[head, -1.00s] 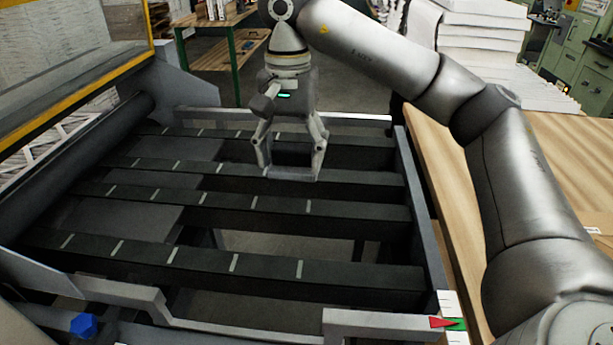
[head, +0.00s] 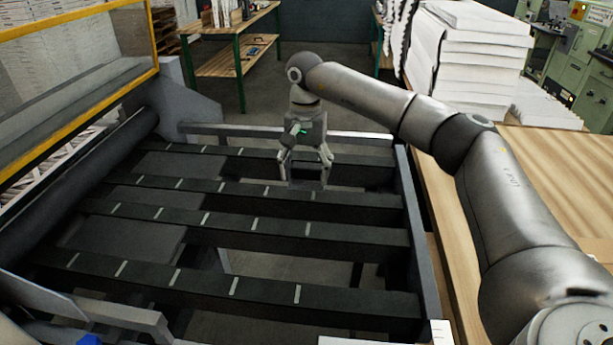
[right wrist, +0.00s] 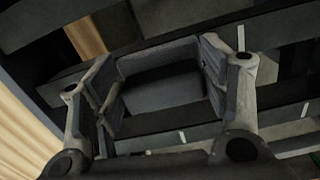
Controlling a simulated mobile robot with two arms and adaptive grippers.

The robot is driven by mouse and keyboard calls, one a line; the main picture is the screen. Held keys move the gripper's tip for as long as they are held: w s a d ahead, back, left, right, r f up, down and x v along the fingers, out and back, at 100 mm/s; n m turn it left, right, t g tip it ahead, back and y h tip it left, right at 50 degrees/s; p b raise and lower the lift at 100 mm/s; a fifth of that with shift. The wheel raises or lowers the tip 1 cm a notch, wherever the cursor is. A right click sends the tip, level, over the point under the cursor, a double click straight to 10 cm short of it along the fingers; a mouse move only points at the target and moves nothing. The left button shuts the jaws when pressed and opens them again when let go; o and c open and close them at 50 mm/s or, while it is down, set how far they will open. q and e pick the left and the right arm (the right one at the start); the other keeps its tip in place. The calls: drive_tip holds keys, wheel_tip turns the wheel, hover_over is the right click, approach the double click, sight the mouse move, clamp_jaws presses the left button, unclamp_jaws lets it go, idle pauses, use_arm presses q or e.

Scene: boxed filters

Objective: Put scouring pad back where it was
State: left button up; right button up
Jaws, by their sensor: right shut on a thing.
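My right gripper (head: 305,172) is over the far part of the slatted dark bed, fingers pointing down. In the right wrist view its two fingers (right wrist: 165,95) are shut on a grey, block-shaped thing, which I take to be the scouring pad (right wrist: 165,92). The pad spans the gap between the fingers, above the dark bars. In the head view the pad is small and dark against the bars, so its height above them is hard to tell. My left gripper is not in view.
Dark bars (head: 250,225) with white marks cross the bed, with open gaps between them. A roller (head: 80,185) and yellow-edged guard (head: 80,112) stand at left. A wooden table (head: 545,175) with stacked paper (head: 470,60) is at right. A green-legged bench (head: 235,55) stands behind.

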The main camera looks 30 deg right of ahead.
sight(307, 178)
drive_tip(key=shift+w+d+f, duration=0.1)
drive_tip(key=shift+w+f, duration=0.05)
drive_tip(key=shift+f, duration=0.1)
drive_tip(key=f+p, duration=0.1)
drive_tip(key=f, duration=0.1)
drive_tip(key=shift+w+d+f+p, duration=0.1)
drive_tip(key=shift+d+f+p, duration=0.1)
drive_tip(key=shift+f+p, duration=0.2)
drive_tip(key=shift+f, duration=0.3)
drive_tip(key=shift+f, duration=0.2)
drive_tip(key=o, duration=1.3)
drive_tip(key=shift+o, duration=0.2)
drive_tip(key=shift+r, duration=0.15)
